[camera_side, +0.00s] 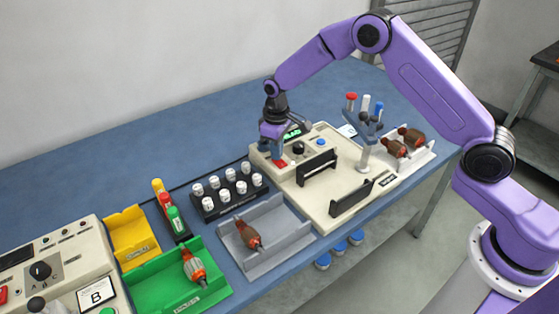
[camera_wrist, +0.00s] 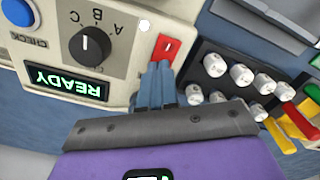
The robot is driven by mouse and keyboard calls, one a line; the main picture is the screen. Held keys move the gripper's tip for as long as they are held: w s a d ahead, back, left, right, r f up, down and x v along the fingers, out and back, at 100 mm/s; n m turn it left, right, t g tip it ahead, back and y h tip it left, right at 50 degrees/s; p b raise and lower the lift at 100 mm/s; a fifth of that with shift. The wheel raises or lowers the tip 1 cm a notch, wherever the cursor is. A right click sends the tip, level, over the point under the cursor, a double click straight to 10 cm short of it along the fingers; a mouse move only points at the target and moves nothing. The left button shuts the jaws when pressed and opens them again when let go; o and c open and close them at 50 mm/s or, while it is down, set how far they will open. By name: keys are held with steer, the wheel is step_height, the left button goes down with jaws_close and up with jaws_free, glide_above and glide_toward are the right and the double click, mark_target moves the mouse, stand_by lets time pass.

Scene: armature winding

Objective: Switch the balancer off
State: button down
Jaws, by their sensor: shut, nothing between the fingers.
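The balancer (camera_side: 325,205) is a cream machine with two black supports, in the middle right of the side view. Its red rocker switch (camera_wrist: 166,47) has a small white mark and sits at the panel's corner; it also shows in the side view (camera_side: 280,163). The balancer's display (camera_wrist: 67,83) is lit green and reads READY. My gripper (camera_wrist: 160,68) is shut and empty. Its fingertips are right at the near edge of the red switch and hide part of it. I cannot tell whether they touch it. In the side view my gripper (camera_side: 273,147) points down over the switch.
A black dial (camera_wrist: 90,45) marked A, B, C and a blue button (camera_wrist: 18,11) share the panel. A black rack of white-capped vials (camera_side: 228,190) stands close beside the balancer. A grey tray (camera_side: 280,240) holds an armature.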

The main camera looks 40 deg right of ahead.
steer(key=shift+f, duration=0.15)
steer(key=shift+r, duration=3.45)
